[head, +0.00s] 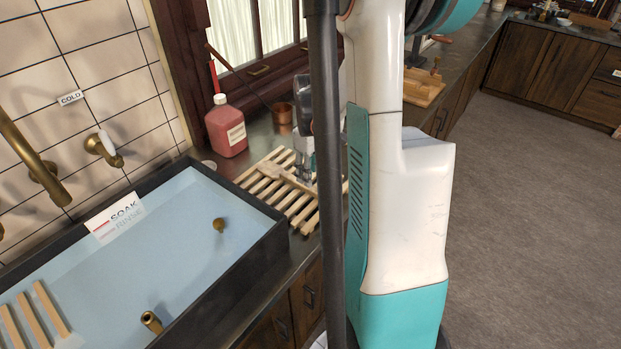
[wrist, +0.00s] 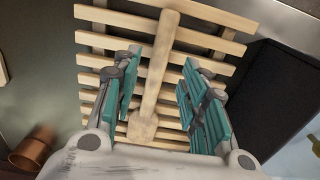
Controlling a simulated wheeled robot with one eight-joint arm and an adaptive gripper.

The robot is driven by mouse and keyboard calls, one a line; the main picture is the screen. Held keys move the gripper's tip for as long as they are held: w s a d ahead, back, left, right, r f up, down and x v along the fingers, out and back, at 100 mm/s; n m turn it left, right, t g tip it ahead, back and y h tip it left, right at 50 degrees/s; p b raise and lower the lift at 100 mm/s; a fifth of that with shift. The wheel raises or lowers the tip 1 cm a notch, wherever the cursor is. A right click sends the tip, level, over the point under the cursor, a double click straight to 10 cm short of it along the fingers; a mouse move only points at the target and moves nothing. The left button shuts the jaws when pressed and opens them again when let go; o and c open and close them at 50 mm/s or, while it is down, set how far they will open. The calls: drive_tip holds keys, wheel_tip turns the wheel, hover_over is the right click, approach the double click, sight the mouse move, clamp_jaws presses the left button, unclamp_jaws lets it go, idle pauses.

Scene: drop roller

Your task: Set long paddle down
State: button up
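The long paddle (wrist: 157,68), pale wood, lies across the slats of a wooden rack (wrist: 230,46) in the wrist view. Its wider end is nearest my gripper's palm. My gripper (wrist: 160,72) is open, with one teal-padded finger on each side of the paddle and visible gaps between pads and wood. In the head view my gripper (head: 304,168) is low over the rack (head: 299,205), and the paddle (head: 273,174) shows there as a pale piece across the slats. My gripper and arm hide part of both.
A dark-rimmed sink (head: 255,254) with blue water and a soak/rinse card (head: 115,216) lies left of the rack. A red bottle (head: 226,130) and a copper cup (head: 282,113) stand behind. The copper cup (wrist: 32,150) is also lower left in the wrist view.

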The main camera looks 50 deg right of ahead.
wheel_tip(320, 180, up, 7)
drive_tip(key=p, duration=0.1)
drive_tip(key=shift+p, duration=0.3)
drive_tip(key=shift+f, duration=0.1)
